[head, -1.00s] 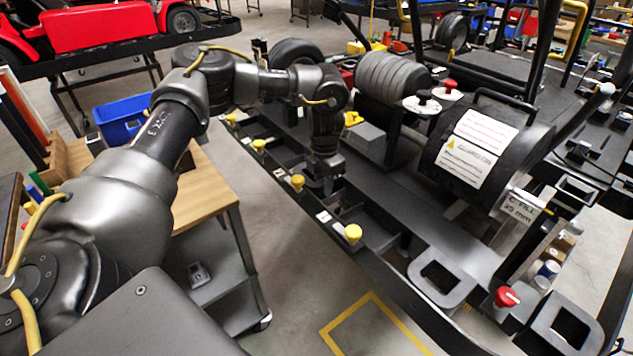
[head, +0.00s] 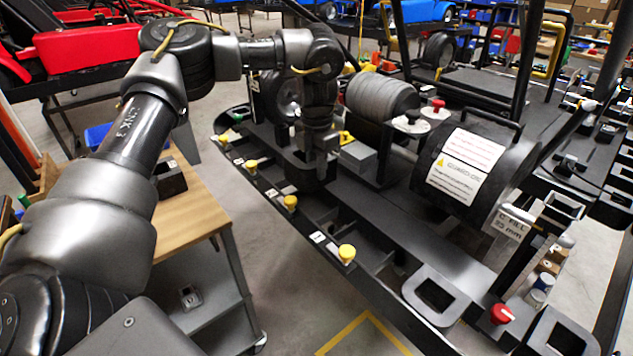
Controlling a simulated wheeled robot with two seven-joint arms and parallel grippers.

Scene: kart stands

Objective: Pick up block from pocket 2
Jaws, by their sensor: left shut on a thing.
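My left gripper (head: 314,160) hangs straight down over the row of pockets along the near side of the kart stand's black rail. It is shut on a dark block (head: 308,180), most of which shows just below the fingers. The block is at or just above the rail, near the pocket labelled 2 (head: 271,192); I cannot tell how far it is clear of the pocket. The pocket labelled 1 (head: 317,237) lies nearer and shows open. My right gripper is not in view.
Yellow knobs (head: 346,254) line the rail's outer edge. A black drum with white labels (head: 465,168) and a grey ribbed cylinder (head: 382,97) stand right of the gripper. A wooden-topped cart (head: 195,210) stands left, holding a dark open box (head: 170,178). Floor shows between.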

